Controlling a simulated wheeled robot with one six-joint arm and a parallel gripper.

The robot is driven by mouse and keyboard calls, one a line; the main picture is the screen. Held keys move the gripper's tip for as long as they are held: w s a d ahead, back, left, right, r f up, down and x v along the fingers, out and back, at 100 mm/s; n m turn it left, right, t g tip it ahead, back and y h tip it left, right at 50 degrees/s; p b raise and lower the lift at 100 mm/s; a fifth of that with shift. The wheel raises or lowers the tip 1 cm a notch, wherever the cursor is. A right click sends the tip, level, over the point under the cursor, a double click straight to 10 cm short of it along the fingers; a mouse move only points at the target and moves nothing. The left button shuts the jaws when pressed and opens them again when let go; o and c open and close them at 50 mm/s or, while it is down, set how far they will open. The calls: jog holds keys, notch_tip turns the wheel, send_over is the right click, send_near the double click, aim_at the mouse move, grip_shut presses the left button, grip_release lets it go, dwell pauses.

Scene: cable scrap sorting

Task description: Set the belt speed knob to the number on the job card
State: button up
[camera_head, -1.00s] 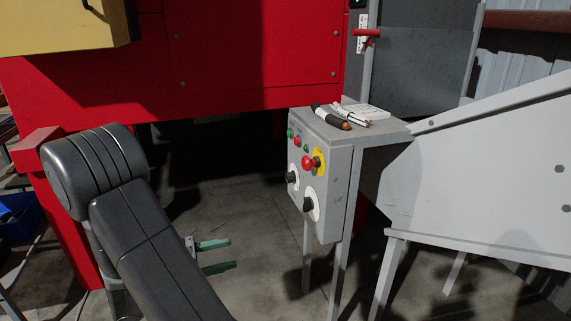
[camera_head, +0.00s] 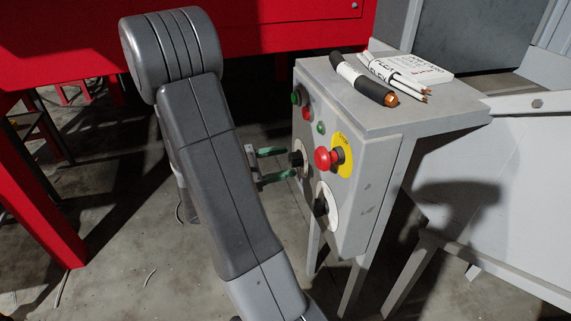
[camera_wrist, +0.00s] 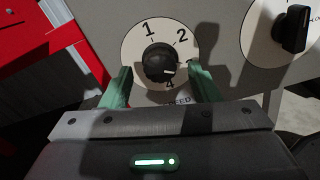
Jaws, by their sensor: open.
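The belt speed knob (camera_wrist: 160,62) is black, on a round white dial (camera_wrist: 131,47) with 1, 2 and 4 readable; another number at right is mostly behind a finger. A pale mark on the knob sits at its lower right; I cannot tell exactly which number it points to. The word below is partly covered, ending "PEED". My gripper (camera_wrist: 159,76) is open, its green fingers either side of the lower dial, apart from the knob. In the head view, my gripper (camera_head: 289,163) is at the upper dial's knob (camera_head: 297,159). No job card is surely identifiable; a white printed card (camera_head: 422,68) is unreadable.
A second black knob (camera_head: 320,207) on a white dial sits lower on the grey control box (camera_head: 372,187). A red stop button (camera_head: 323,159) and small buttons are close by. A dark marker (camera_head: 365,80) and white pens (camera_head: 397,80) lie on top.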

jog(key=shift+w+d, duration=0.2)
jog(key=shift+d, duration=0.5)
jog(key=c, duration=1)
jog(key=shift+o, duration=0.2)
